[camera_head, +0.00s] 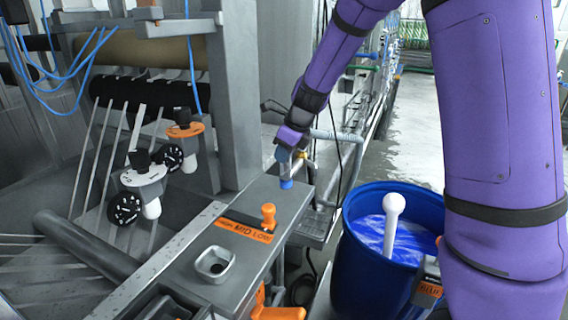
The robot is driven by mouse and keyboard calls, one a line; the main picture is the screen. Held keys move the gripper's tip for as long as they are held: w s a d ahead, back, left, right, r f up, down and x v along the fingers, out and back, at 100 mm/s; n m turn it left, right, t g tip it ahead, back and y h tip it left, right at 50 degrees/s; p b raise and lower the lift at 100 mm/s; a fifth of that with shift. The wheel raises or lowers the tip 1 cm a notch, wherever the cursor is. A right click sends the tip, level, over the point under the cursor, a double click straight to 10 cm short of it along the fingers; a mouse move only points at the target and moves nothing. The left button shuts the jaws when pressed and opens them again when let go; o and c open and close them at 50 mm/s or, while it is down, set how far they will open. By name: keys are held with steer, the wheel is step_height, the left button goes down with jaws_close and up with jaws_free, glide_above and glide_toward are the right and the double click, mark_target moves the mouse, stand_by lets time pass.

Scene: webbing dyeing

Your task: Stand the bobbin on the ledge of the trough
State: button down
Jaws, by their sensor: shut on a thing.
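My gripper (284,157) is at the end of my purple arm, pointing down over the far part of the grey metal ledge (237,257) of the trough. It is shut on a small bobbin (286,184), whose blue lower end shows below the fingers. The bobbin looks about upright. Its upper part is largely hidden by the gripper. Its lower end is at or just above the ledge top; I cannot tell whether it touches.
An orange knob (268,216) stands on the ledge by an orange HIGH MID LOW label (243,230). A square grey cup (215,264) sits nearer. A blue barrel (352,262) of blue liquid, with a white-handled tool (392,222), stands right. Rollers and dials are left.

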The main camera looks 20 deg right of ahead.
steer(key=shift+f, duration=1.5)
steer(key=shift+f, duration=0.15)
steer(key=c, duration=1.2)
jaws_free()
steer(key=s+d+r+n, duration=0.2)
steer(key=s+r+n, duration=0.1)
steer(key=s+r, duration=0.4)
steer(key=s+d+r+n, duration=0.2)
steer(key=s+r+n, duration=0.2)
steer(key=r, duration=0.5)
steer(key=s+r+n+h, duration=0.1)
steer(key=s+n, duration=0.5)
steer(key=s, duration=0.1)
steer(key=s+d+r+n+t+h, duration=0.1)
steer(key=s+n, duration=0.6)
steer(key=s, duration=0.1)
steer(key=s+d+n+t+h, duration=0.1)
steer(key=s+n, duration=0.6)
steer(key=shift+s+r, duration=0.2)
steer(key=shift+r, duration=0.2)
